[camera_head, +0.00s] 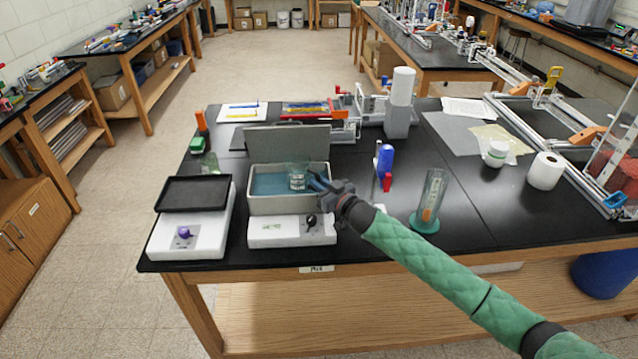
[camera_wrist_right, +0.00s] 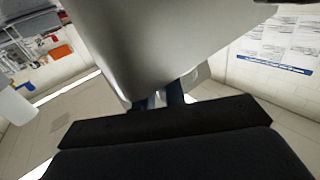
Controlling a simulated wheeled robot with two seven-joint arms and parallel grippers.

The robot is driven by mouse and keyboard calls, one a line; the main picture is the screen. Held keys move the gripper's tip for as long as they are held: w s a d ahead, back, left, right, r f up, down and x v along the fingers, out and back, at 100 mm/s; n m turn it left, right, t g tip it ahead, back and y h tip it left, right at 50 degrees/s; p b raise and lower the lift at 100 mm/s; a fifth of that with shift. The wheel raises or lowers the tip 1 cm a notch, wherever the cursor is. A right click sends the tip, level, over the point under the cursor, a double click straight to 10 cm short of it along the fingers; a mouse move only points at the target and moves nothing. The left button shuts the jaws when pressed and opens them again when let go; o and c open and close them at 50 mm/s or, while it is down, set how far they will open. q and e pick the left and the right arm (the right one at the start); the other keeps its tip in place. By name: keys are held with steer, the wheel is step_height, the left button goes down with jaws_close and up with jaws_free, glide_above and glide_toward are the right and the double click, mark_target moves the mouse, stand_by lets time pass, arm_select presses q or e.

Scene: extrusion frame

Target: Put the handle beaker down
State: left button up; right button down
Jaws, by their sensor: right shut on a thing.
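The handle beaker (camera_head: 297,177), small and clear with markings, is upright at the right part of the open grey bath (camera_head: 272,204). The bath has a blue inside and a raised lid (camera_head: 288,141). My right gripper (camera_head: 315,182) reaches in from the right and is shut on the beaker's right side. I cannot tell whether the beaker touches the bath floor or hangs above it. In the right wrist view the dark blue fingers (camera_wrist_right: 160,98) show below a large grey surface, and the beaker is hard to make out. My left gripper is not in view.
The black bench (camera_head: 480,215) is clear at the front right.

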steer(key=c, duration=1.5)
jaws_free()
steer(key=shift+f, duration=0.2)
steer(key=shift+o, duration=0.2)
steer(key=shift+s+f, duration=0.1)
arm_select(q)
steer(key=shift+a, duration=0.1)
arm_select(e)
steer(key=shift+r, duration=0.45)
steer(key=b+v, duration=0.1)
steer(key=v, duration=0.3)
steer(key=shift+s+r, duration=0.1)
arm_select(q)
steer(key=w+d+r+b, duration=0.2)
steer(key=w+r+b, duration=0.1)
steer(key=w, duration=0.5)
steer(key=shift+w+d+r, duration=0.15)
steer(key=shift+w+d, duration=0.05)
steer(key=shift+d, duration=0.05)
arm_select(e)
steer(key=v, duration=0.7)
steer(key=shift+s+d+r, duration=0.15)
steer(key=shift+s+d, duration=0.1)
